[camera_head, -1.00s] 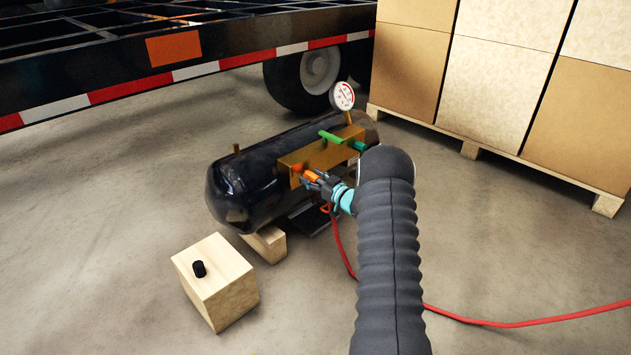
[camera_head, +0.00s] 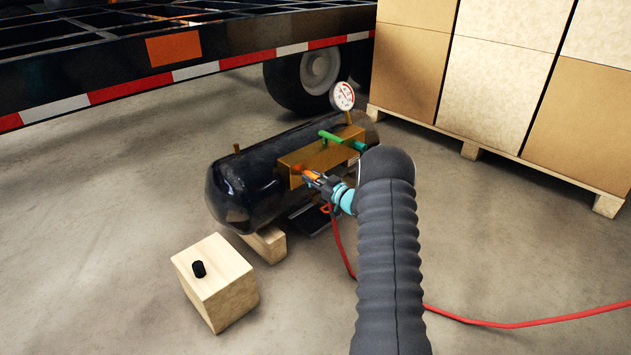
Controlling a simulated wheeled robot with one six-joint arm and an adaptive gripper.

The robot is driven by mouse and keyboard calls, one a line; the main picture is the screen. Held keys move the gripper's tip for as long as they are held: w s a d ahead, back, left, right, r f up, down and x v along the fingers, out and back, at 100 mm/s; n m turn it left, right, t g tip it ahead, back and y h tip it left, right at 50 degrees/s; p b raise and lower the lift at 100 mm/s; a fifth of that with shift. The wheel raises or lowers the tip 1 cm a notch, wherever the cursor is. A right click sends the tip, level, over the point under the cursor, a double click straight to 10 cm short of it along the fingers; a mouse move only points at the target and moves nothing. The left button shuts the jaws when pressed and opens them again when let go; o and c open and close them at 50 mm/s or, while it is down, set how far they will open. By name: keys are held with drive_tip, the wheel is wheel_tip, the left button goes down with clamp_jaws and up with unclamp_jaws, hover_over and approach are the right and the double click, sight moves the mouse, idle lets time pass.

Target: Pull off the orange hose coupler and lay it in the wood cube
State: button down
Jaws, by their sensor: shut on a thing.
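The orange hose coupler (camera_head: 309,175) is at the front of the brass block (camera_head: 295,162) on the black tank. My gripper (camera_head: 314,179) is shut on the coupler, with its fingers partly covering it. I cannot tell whether the coupler still touches the block's fitting. The wood cube (camera_head: 222,285) stands on the floor at the lower left, in front of the tank.
The black tank (camera_head: 232,190) rests on a wood block (camera_head: 266,246). A red hose (camera_head: 520,324) crosses the floor at right. Stacked boxes (camera_head: 495,85) stand behind. Floor at left is clear.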

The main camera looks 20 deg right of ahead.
drive_tip(key=shift+s, duration=0.1)
drive_tip(key=shift+v, duration=2.85)
drive_tip(key=shift+r, duration=0.1)
drive_tip(key=shift+d+r, duration=0.15)
drive_tip(key=shift+r, duration=0.2)
drive_tip(key=s+a+r+m+h+p, duration=0.1)
drive_tip(key=s+a+h+p, duration=0.1)
drive_tip(key=s+a, duration=0.3)
drive_tip(key=s+a+r+m+h+p, duration=0.1)
drive_tip(key=s+a+p, duration=0.3)
drive_tip(key=a, duration=0.7)
drive_tip(key=s+a+r+m+t+h+p, duration=0.1)
drive_tip(key=s+a+r+m+h+p, duration=0.1)
drive_tip(key=s+a, duration=0.6)
drive_tip(key=shift+a+r+h+p, duration=0.15)
drive_tip(key=shift+a+h+p, duration=0.35)
drive_tip(key=shift+p, duration=0.5)
